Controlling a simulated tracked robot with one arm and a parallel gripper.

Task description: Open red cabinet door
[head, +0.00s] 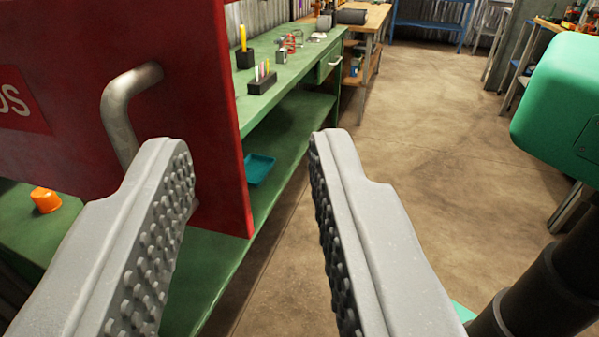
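The red cabinet door (205,90) fills the upper left of the head view. It carries a metal bar handle (120,110) and a red label with white letters (18,100). Its right edge stands over the green workbench. My gripper (250,145) is open, with two grey studded fingers spread wide. The left finger is in front of the door and overlaps the lower end of the handle; I cannot tell whether it touches. Nothing is between the fingers. The cabinet's body and the door's hinge side are not clearly visible.
A green workbench (285,115) runs back from the left, with a pen holder (262,84) and small items on top. A teal tray (258,168) lies on its lower shelf. An orange object (46,200) sits at left. Concrete floor (420,150) is open at right.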

